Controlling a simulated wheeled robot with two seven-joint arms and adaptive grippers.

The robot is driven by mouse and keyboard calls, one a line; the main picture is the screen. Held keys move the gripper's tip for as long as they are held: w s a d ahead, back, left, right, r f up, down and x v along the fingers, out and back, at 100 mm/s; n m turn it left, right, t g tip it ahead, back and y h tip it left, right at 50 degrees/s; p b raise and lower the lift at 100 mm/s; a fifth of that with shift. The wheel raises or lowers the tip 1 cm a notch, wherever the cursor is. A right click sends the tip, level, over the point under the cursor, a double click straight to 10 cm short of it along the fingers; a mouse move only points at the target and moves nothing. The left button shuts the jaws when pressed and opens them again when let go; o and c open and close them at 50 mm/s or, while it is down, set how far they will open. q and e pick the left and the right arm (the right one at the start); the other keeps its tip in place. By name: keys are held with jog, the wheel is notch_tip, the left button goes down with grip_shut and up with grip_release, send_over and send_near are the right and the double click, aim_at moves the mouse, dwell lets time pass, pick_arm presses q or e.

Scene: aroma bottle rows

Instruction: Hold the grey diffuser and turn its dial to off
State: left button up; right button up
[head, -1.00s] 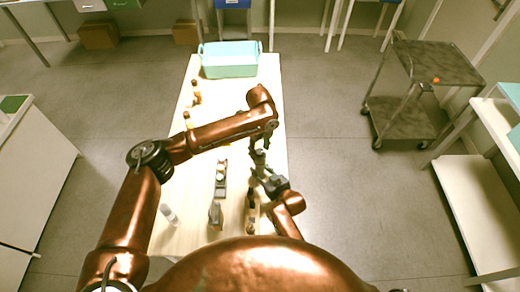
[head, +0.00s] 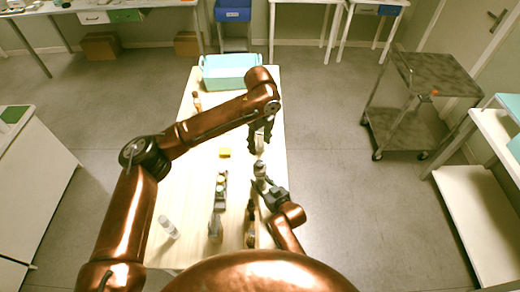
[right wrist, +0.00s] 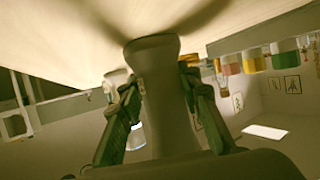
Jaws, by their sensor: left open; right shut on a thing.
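The grey diffuser (head: 260,168) stands near the right edge of the pale table. My right gripper (head: 262,180) is shut on it, with one finger on each side. In the right wrist view the diffuser (right wrist: 158,95) is a grey body with a narrow waist and a flared end. My left gripper (head: 260,143) is open and points down just above and behind the diffuser in the head view. I cannot tell whether its fingers touch the diffuser. The dial and its setting cannot be made out.
A holder (head: 219,190) with small items, a grey item (head: 215,228), a dark bottle (head: 251,228) and a clear bottle (head: 168,228) stand in front. A yellow block (head: 225,152) lies left of the diffuser. A teal basket (head: 228,70) is at the far end.

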dwell(0.4)
jog(key=o, duration=1.4)
jog(key=shift+c, duration=0.2)
